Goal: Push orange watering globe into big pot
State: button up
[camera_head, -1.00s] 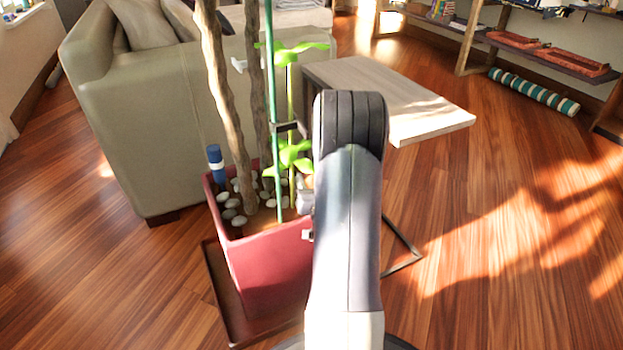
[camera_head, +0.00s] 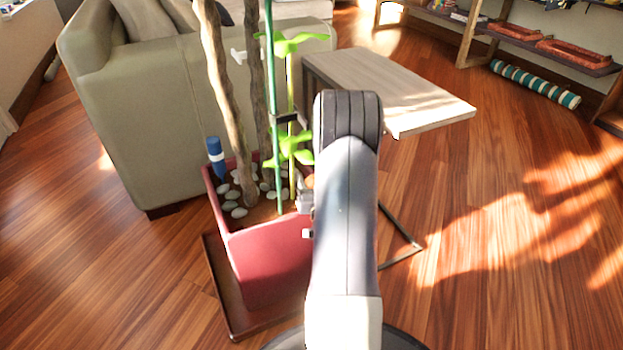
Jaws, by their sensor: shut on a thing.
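The big pot (camera_head: 268,262) is dark red and square, and stands on a brown tray (camera_head: 222,300) left of my arm. Soil, pale pebbles and plant stems fill its top. My gripper (camera_head: 306,196) is at the pot's right side, near rim height, mostly hidden behind my own arm. A small orange patch, seemingly the orange watering globe (camera_head: 309,181), shows at the gripper. The gripper is shut on it. The globe's lower end is hidden, so I cannot tell whether it touches the soil.
A blue bottle-like stake (camera_head: 215,158) stands in the pot's left corner. Trunks (camera_head: 222,90) and a green pole (camera_head: 271,100) rise from the pot. A sofa (camera_head: 150,110) stands behind left, a low wooden table (camera_head: 400,90) behind right. The floor at right is clear.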

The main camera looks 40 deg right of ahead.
jog(key=shift+f, duration=0.35)
jog(key=o, duration=1.4)
jog(key=shift+a+r, duration=0.1)
jog(key=shift+a, duration=0.05)
jog(key=shift+c, duration=0.4)
jog(key=shift+o, duration=0.5)
jog(key=s+a+r, duration=0.2)
jog(key=s, duration=0.4)
jog(key=shift+s+a, duration=0.15)
jog(key=shift+a, duration=0.25)
